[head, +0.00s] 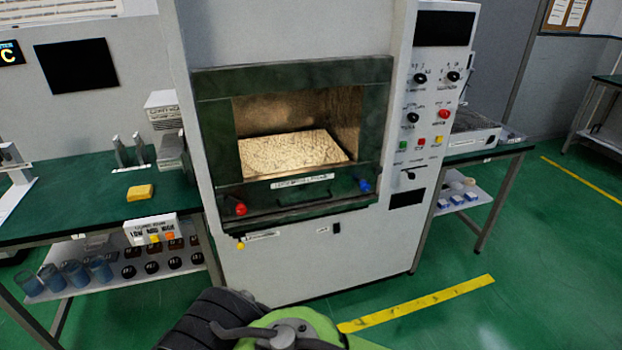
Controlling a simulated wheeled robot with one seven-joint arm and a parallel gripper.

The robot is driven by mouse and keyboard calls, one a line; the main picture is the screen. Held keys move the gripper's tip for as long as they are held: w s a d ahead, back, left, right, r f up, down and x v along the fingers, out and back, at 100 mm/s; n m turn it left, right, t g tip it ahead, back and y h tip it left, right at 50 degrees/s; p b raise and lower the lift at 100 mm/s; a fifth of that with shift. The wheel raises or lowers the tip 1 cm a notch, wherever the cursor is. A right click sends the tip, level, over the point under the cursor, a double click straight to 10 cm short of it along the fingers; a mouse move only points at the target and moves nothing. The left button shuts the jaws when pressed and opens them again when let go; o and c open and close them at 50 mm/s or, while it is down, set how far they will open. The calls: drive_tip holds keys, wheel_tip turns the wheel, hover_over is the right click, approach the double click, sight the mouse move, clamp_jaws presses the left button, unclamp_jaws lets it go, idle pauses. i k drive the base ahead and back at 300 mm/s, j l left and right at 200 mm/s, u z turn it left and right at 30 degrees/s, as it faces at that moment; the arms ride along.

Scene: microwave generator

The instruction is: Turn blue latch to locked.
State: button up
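The blue latch (365,185) is a small blue knob at the lower right of the dark green door frame (292,72) on the microwave generator. It is too small to tell which way it is turned. A red knob (240,209) sits at the lower left of the same frame. A lit chamber with a pale textured floor (290,148) shows through the front opening. My gripper cannot be made out; only green and black parts of my own body show at the bottom edge, well below the latch.
A control panel (428,105) with knobs and buttons is right of the chamber. A green bench (80,208) with a yellow sponge (140,192) stands left; another bench (485,152) stands right. Green floor with a yellow stripe (417,303) is clear in front at right.

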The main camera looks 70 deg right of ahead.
sight(364, 188)
drive_tip(key=z, duration=2.7)
drive_tip(key=i+j+u, duration=0.15)
drive_tip(key=i, duration=0.4)
drive_tip(key=i+j+u, duration=0.1)
drive_tip(key=i+j, duration=0.15)
drive_tip(key=i, duration=0.3)
drive_tip(key=i+j+u, duration=0.15)
drive_tip(key=i, duration=0.4)
